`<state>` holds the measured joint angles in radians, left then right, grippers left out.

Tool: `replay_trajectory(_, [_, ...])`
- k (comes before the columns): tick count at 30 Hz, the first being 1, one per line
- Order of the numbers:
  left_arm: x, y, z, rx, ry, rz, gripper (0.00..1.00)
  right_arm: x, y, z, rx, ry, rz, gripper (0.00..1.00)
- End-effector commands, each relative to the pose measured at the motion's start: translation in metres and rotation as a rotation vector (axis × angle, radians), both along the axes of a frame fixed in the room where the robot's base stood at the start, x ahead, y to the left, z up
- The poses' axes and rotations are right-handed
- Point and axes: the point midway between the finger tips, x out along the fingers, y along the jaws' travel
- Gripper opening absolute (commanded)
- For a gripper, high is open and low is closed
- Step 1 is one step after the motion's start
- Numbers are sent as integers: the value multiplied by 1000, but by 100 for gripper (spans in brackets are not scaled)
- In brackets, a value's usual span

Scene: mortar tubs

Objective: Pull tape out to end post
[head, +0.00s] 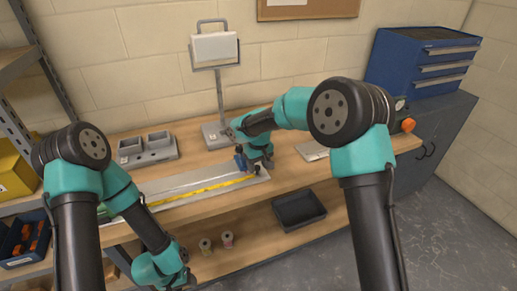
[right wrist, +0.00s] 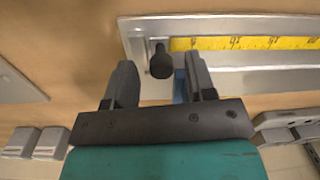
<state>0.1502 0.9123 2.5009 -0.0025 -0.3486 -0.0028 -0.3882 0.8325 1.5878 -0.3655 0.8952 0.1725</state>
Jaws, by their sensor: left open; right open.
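A yellow measuring tape (head: 205,187) lies stretched along a grey metal channel (head: 180,182) on the bench. In the right wrist view the tape (right wrist: 250,43) ends right beside a dark round-headed post (right wrist: 160,64); I cannot tell whether it is hooked on. My right gripper (head: 258,165) is at the right end of the channel. In the right wrist view its open fingers (right wrist: 160,75) stand either side of the post, with nothing seen gripped. A blue piece (right wrist: 180,86) shows partly behind one finger. My left gripper (head: 180,282) is low at the front, partly cut off.
A grey double bin (head: 147,148) and a stand with a sign (head: 215,50) are at the back of the bench. A dark tray (head: 299,209) and two small spools (head: 227,239) are on the lower shelf. A blue drawer cabinet (head: 420,65) stands right.

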Motion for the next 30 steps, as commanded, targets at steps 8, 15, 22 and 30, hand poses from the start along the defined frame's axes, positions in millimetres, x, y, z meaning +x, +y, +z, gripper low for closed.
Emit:
replay_trajectory(8, [0, 0, 0, 0, 0, 0, 50, 1, -1, 37, 1, -4, 0, 50])
replay_trajectory(15, [0, 0, 0, 0, 0, 0, 50, 2, -3, 83, 2, -4, 0, 50])
replay_trajectory(22, [0, 0, 0, 0, 0, 0, 50, 3, -4, 127, 2, -4, 0, 50])
replay_trajectory(30, [0, 0, 0, 0, 0, 0, 50, 3, -6, 165, 1, -2, 0, 50])
